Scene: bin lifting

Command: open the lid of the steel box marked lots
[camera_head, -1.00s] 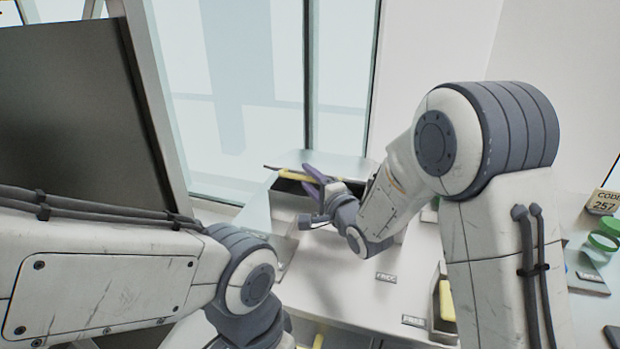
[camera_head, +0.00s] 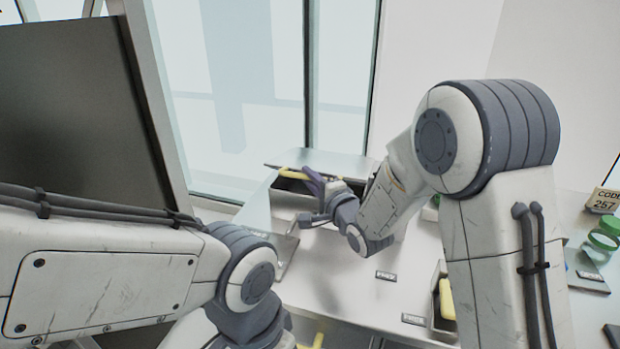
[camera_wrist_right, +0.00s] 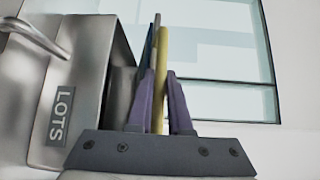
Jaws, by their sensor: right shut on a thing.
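The steel box (camera_head: 285,204) stands at the back of the white counter in the head view. In the right wrist view the steel box (camera_wrist_right: 85,75) fills the left side, with a LOTS label (camera_wrist_right: 62,115) turned sideways. A thin lid shows almost edge-on beside a dark gap at the box's opening. A yellow bar (camera_wrist_right: 162,65) runs along the lid. My right gripper (camera_head: 314,181) is at the box's top edge, its purple fingers shut on the yellow bar; they also show in the wrist view (camera_wrist_right: 163,95). My left gripper is out of view.
Several FREE labels, one of them on the counter (camera_head: 386,275), show in the head view. An open bin with a yellow part (camera_head: 446,300) is at front right. Green rings (camera_head: 603,241) and a CODE 257 sign (camera_head: 603,201) are far right. Windows stand behind.

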